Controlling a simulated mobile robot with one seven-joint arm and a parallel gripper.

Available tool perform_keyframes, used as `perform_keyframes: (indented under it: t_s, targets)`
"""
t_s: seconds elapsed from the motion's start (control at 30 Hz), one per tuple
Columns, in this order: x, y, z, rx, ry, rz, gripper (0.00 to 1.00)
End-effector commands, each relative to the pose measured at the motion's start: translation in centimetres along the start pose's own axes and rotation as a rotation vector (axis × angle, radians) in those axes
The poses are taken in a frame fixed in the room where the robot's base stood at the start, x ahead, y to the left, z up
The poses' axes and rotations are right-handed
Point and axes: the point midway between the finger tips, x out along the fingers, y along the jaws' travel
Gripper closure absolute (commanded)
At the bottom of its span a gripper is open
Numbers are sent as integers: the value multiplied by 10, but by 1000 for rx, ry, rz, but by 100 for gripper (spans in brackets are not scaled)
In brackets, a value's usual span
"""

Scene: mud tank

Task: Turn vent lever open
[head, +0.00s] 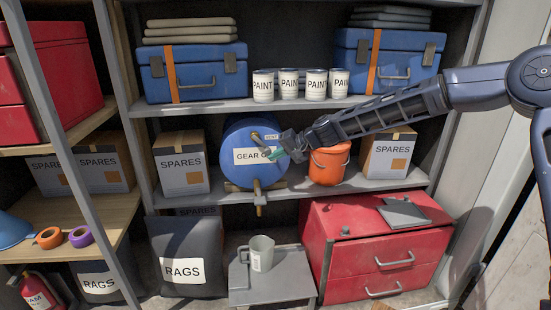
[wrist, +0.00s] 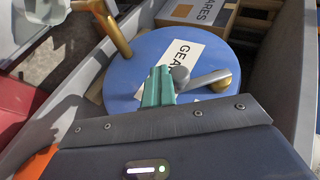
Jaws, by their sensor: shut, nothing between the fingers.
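The blue drum (head: 230,134) marked "GEAR O..." lies on its side on the middle shelf, its round face outward. The vent lever (wrist: 204,80) is a grey bar running from a brass pivot to a grey ball end. In the head view the lever (head: 261,143) slants down and right from its pivot, beside a small "VENT" tag (head: 271,137). My gripper (wrist: 158,86) has teal fingertips pressed together, empty, right beside the ball end. I cannot tell whether they touch it. In the head view my gripper (head: 282,154) partly covers the drum label.
A brass tap (head: 258,196) hangs below on the drum face. An orange bucket (head: 329,164) stands close right of the drum, under my arm. Paint cans (head: 289,85) line the shelf above. A grey jug (head: 261,253) stands on a grey stand below.

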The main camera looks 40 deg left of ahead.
Motion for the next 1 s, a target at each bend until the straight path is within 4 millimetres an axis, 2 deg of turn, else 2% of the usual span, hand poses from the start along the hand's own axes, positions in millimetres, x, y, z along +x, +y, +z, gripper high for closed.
perform_keyframes:
  t_s: [0.2, 0.57, 0.93, 1.0]
  targets:
    - [-3, -7, -1, -3, 0, -3, 100]
    - [-6, -9, -2, -4, 2, -6, 100]
    - [-40, 22, -10, 2, 2, 2, 100]
    - [-51, 20, -9, 0, 2, 1, 100]
